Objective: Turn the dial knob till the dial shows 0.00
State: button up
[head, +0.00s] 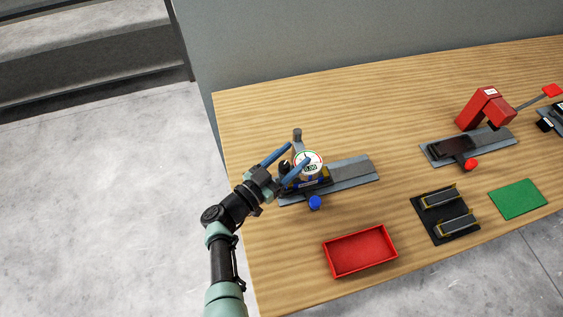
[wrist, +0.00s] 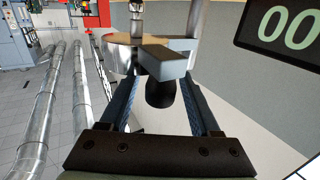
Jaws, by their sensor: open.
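The dial (head: 309,160) is a round white-faced gauge on a grey stand at the left of the bench. Its small readout looks like 0.00 in the head view, though the digits are tiny. In the wrist view, part of a dark readout (wrist: 285,25) shows two large zeros; the rest is cut off. A dark knob (head: 284,166) is at the dial's left side; it seems to be the dark round piece (wrist: 160,93) between my fingers in the wrist view. My gripper (head: 299,154) is open, its blue fingers on either side of the knob; contact cannot be told.
A blue knob (head: 315,202) sticks out in front of the gauge's grey base (head: 355,171). A red tray (head: 360,250), a black holder (head: 445,214) with two bars and a green mat (head: 518,199) lie nearer the front. A red device (head: 484,107) stands further right.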

jog(key=p+v, duration=0.1)
jog(key=v, duration=1.1)
jog(key=shift+s+a, duration=0.3)
